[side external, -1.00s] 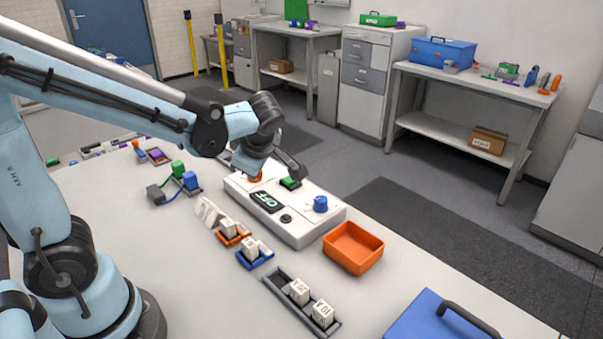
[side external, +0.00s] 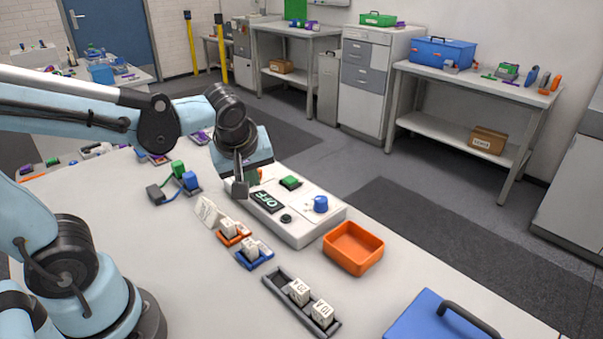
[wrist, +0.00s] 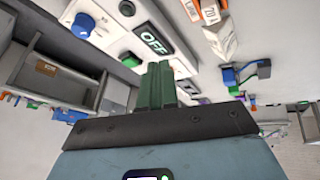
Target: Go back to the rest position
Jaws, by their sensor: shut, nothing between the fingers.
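My gripper (side external: 241,188) hangs fingers-down just left of the white cycler box (side external: 305,231), near its back left end. In the wrist view my gripper's fingers (wrist: 158,85) are together with nothing between them. The box carries a display reading OFF (side external: 268,202), a green button (side external: 290,182) and a blue knob (side external: 320,204). An orange part on the box is partly hidden behind my gripper. In the wrist view the OFF display (wrist: 154,39) and the blue knob (wrist: 83,25) lie beyond the fingers.
White blocks sit in an orange holder (side external: 232,240), a blue holder (side external: 254,261) and a dark tray (side external: 273,283). An orange bin (side external: 353,249) and a blue case (side external: 432,318) stand at the right. Green and blue connectors (side external: 189,181) lie at the left.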

